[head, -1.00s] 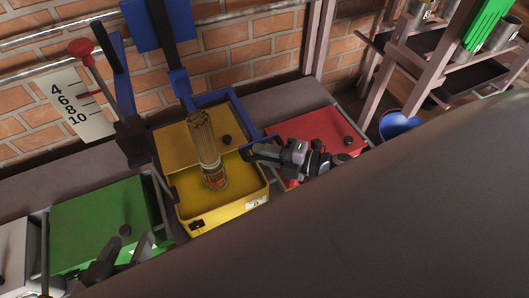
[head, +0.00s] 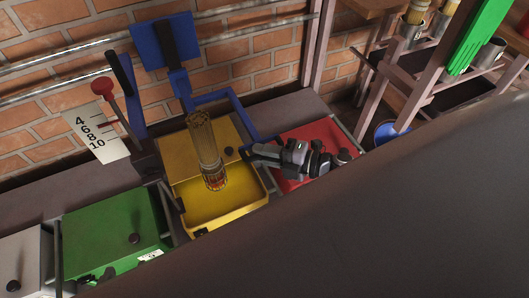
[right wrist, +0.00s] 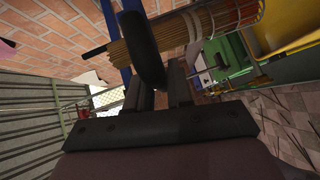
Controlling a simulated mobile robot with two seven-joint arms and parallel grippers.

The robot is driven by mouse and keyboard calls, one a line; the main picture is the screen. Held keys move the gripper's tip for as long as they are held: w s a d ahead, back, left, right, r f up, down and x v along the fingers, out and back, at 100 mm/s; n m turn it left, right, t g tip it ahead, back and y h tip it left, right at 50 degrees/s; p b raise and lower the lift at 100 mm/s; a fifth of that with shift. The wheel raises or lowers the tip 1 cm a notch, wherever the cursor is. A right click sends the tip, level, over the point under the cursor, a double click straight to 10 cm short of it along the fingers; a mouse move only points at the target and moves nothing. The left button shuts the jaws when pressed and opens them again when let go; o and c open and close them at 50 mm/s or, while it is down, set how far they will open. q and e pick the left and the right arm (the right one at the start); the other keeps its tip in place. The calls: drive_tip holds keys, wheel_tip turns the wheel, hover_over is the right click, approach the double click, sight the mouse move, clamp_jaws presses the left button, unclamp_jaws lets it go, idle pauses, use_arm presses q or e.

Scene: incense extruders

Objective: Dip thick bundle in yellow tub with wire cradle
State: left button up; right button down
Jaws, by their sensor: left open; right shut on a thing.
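The yellow tub (head: 188,216) stands open in the head view, its interior showing yellow. A thick bundle of tan sticks (head: 203,140) stands nearly upright over it in the wire cradle (head: 215,182), whose reddish lower end overlaps the tub's opening. I cannot tell whether it touches the contents. My right gripper (head: 252,152) is right of the bundle, shut on what seems to be the cradle's handle. The right wrist view shows the bundle (right wrist: 170,42) and cradle wires (right wrist: 250,14) beyond the fingers.
A closed green tub (head: 115,230) stands left of the yellow one, and a red tub (head: 312,140) right of it. A red-knobbed lever (head: 102,86) and a number scale (head: 98,132) stand behind. A blue bracket (head: 222,95) rises behind the yellow tub. A rack stands at right.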

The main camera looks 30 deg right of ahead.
use_arm(q)
drive_tip(key=shift+a, duration=0.1)
use_arm(e)
drive_tip(key=c, duration=1.1)
unclamp_jaws()
use_arm(q)
drive_tip(key=shift+r, duration=0.1)
drive_tip(key=shift+s+a+f+p, duration=0.1)
drive_tip(key=shift+a+f+p, duration=0.2)
drive_tip(key=shift+p, duration=0.2)
use_arm(e)
drive_tip(key=v, duration=0.7)
use_arm(q)
drive_tip(key=shift+r, duration=0.15)
use_arm(e)
drive_tip(key=shift+s+d, duration=0.1)
drive_tip(key=shift+d, duration=0.05)
